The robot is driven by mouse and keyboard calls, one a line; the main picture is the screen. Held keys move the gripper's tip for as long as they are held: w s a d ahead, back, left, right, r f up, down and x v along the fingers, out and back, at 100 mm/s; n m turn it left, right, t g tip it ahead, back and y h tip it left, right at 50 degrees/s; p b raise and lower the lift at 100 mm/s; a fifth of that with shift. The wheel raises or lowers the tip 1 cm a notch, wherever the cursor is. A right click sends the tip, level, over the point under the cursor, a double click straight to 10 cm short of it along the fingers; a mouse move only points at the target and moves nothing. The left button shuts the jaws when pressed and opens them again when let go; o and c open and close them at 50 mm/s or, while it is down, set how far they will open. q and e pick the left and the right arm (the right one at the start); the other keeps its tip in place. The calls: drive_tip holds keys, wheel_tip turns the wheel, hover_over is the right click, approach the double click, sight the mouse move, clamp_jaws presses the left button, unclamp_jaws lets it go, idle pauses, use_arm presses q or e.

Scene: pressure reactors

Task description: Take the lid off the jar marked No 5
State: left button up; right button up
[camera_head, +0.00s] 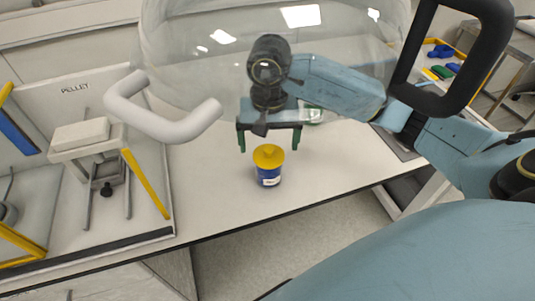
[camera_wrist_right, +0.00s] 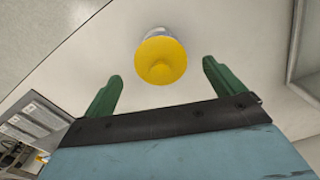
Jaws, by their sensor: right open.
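A small jar (camera_head: 269,177) with a blue and white label and a yellow lid (camera_head: 268,154) stands upright on the white table near its front edge. The label's marking is too small to read. My right gripper (camera_head: 269,148) is open, its green fingers above the jar and apart from it. In the wrist view the lid lies ahead of the gap between the fingers (camera_wrist_right: 158,82). My left gripper is not in view.
A clear dome (camera_head: 190,45) with a white handle (camera_head: 160,115) and a dark handle fills the upper middle. A framed stand marked PELLEY (camera_head: 75,88) is at the left. The table around the jar is clear.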

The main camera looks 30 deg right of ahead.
sight(268, 156)
drive_tip(key=shift+f, duration=1.25)
drive_tip(key=c, duration=1)
drive_tip(key=shift+r, duration=0.1)
drive_tip(key=shift+c, duration=0.2)
